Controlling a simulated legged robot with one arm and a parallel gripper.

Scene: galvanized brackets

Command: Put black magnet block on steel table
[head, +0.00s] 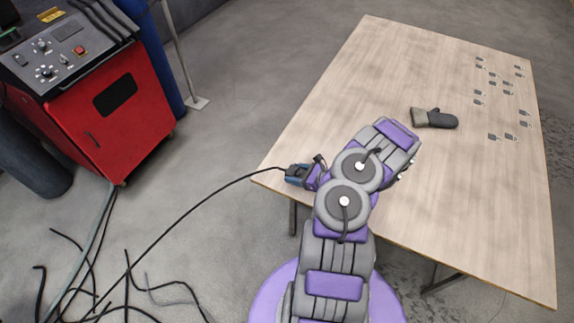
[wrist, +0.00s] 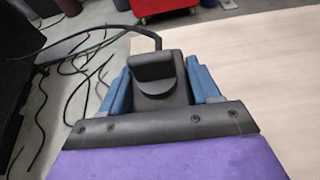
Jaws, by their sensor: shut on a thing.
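A black block (wrist: 153,67), which I take for the magnet block, sits between the two blue fingers of my gripper (wrist: 159,77) in the wrist view. My gripper is shut on it, and a black cable arcs away from it to the left. In the head view my gripper (head: 299,174) is at the left corner of the table (head: 330,100), pointing left. The block is hard to make out there. The tabletop looks like pale wood; no bare steel shows. I cannot tell whether the block touches the tabletop.
A grey and black glove (head: 434,119) lies on the table, with several small metal brackets (head: 494,137) towards its right side. A red machine (head: 100,110) stands at left; black cables (head: 90,270) lie on the floor.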

